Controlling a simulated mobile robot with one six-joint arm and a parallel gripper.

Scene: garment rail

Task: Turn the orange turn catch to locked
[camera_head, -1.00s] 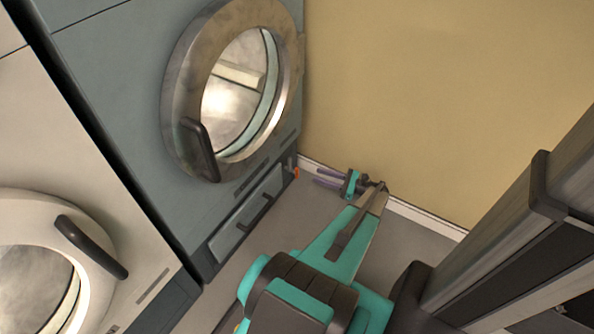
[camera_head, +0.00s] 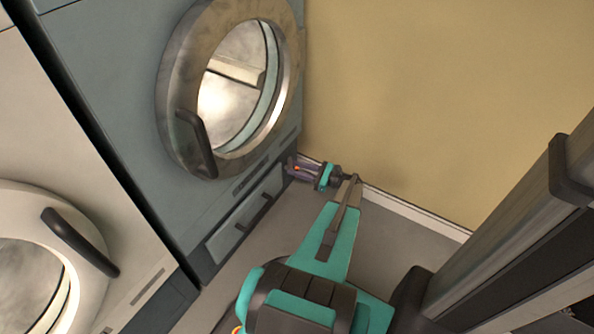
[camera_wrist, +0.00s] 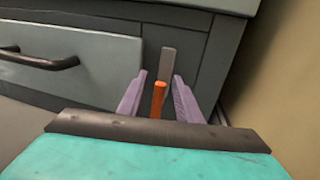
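The orange turn catch (camera_wrist: 158,99) is low on the right end of the grey-blue machine's front, beside the drawer. In the wrist view it stands roughly upright below a grey plate (camera_wrist: 168,60). In the head view only a small orange patch of it (camera_head: 297,168) shows near my fingers. My gripper (camera_wrist: 158,88) is open, with one purple finger on each side of the catch. Gaps show between the catch and both fingers. Whether the fingertips reach past the catch cannot be told.
The drawer (camera_wrist: 70,62) with a dark handle (camera_wrist: 38,58) lies left of the catch. A tan wall (camera_head: 440,100) with a pale baseboard (camera_head: 415,213) stands close on the right. The round machine door (camera_head: 175,95) is above. Grey floor (camera_head: 385,245) lies below.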

